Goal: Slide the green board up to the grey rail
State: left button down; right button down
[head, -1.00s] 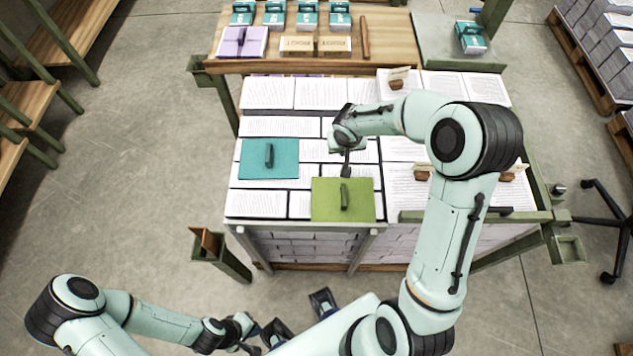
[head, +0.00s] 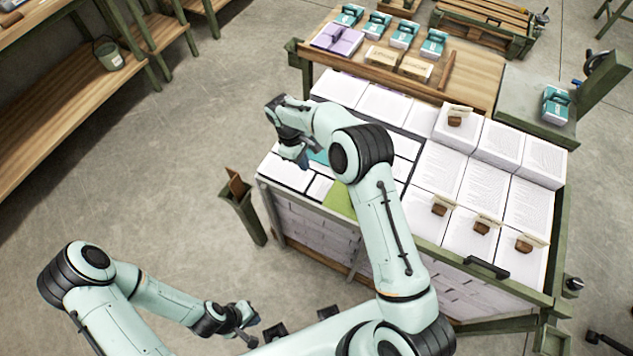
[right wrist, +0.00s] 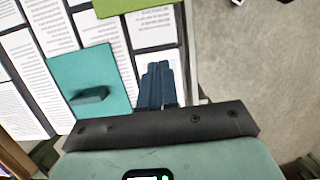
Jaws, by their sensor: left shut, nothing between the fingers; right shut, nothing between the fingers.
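The green board (head: 340,201) lies on the paper stacks near the table's front edge, partly behind my right arm. In the right wrist view only part of the green board (right wrist: 130,5) shows at the top. A grey strip along the front edge (head: 300,194), which may be the grey rail, also shows in the wrist view (right wrist: 187,45). My right gripper (head: 302,160) is shut and empty, low over the sheets left of the green board and apart from it; its fingers show in the wrist view (right wrist: 156,85). My left gripper (head: 249,338) is shut and empty, off the table at the lower left.
A teal board (right wrist: 92,85) with a dark handle lies beside my right fingers. A wooden shelf (head: 400,75) with boxes stands behind. An olive post holder (head: 243,215) stands at the front left corner.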

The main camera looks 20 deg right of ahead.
aim_at(330, 194)
jog(key=x, duration=1)
jog(key=shift+s+d+r, duration=0.1)
jog(key=shift+s+d, duration=0.95)
jog(key=shift+d, duration=0.05)
jog(key=shift+s+d, duration=0.25)
jog(key=shift+s, duration=0.1)
pick_arm(q)
jog(key=shift+s+f, duration=0.15)
jog(key=shift+f, duration=0.15)
